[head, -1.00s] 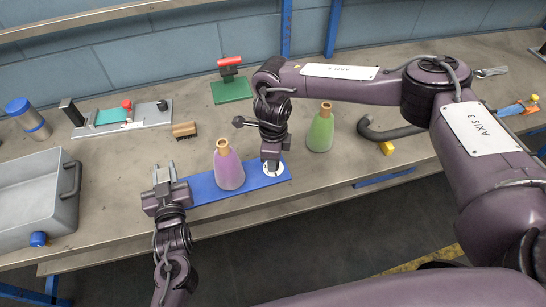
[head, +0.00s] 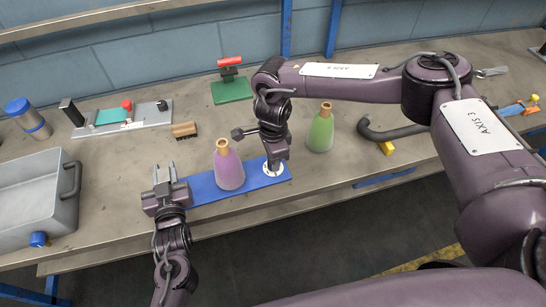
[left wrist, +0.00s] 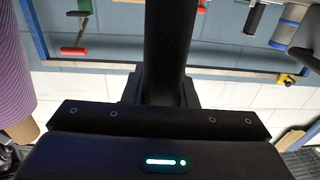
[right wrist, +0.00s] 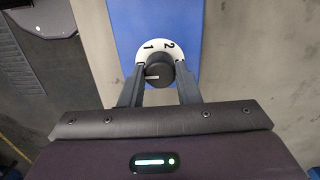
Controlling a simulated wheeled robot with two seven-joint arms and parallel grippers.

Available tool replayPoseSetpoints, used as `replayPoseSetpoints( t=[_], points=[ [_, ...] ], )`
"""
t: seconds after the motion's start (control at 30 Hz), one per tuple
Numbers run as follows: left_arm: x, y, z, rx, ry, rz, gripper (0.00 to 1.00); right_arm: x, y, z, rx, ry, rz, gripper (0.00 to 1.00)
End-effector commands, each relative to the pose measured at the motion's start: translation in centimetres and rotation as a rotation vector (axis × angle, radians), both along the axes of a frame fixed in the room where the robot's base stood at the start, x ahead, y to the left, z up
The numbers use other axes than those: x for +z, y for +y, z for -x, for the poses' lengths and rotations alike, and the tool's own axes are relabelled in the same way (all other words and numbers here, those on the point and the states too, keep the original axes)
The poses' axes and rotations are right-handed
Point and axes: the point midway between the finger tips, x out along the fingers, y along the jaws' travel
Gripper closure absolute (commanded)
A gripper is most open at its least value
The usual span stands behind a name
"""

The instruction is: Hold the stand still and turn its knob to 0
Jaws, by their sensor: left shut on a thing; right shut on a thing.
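The blue stand (head: 205,187) lies on the bench with a purple flask (head: 229,170) upright on it. A white dial (right wrist: 146,46) and black knob (right wrist: 158,71) are at its right end. My right gripper (right wrist: 160,88) is shut on the knob from above, a finger on each side. The digits 1 and 2 show; the knob's white mark points left in the right wrist view, and I see no 0. My left gripper (head: 164,172) is shut at the stand's left end. A dark bar fills its jaw area in the left wrist view; the exact contact is hidden.
A green flask (head: 320,130) stands right of the stand, near a dark bent pipe (head: 385,134). A brush (head: 184,130) and green-based red clamp (head: 231,85) are behind. A grey tub (head: 32,205) is at left. The bench edge is close in front.

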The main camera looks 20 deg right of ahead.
Motion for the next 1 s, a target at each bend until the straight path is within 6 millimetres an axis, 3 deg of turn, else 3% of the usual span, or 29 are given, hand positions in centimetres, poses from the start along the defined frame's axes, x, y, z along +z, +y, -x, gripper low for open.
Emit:
replayPoseSetpoints(
  t=[0.27, 0.3, 0.47, 0.77, 1.0],
  points=[
    [-0.2, 0.1, 0.0, 0.002, 0.004, -0.002, 0.98, 0.0, -0.1, 0.0, 0.000, 0.000, 0.003, 0.93],
    [-0.2, 0.1, 0.0, 0.002, 0.004, -0.002, 0.98, 0.0, -0.2, 0.0, 0.000, 0.000, 0.003, 0.68],
    [-0.2, 0.1, 0.0, 0.002, 0.004, -0.002, 0.98, 0.0, -0.1, 0.0, 0.000, 0.000, 0.003, 0.48],
    [-0.2, 0.1, 0.0, 0.002, 0.003, -0.002, 0.98, 0.2, 0.0, 0.0, 0.000, 0.000, 0.001, 0.48],
    [-0.1, 0.1, 0.0, 0.001, 0.003, -0.002, 0.98, 3.6, -0.1, -0.1, 0.001, -0.004, 0.000, 0.48]
  ],
)
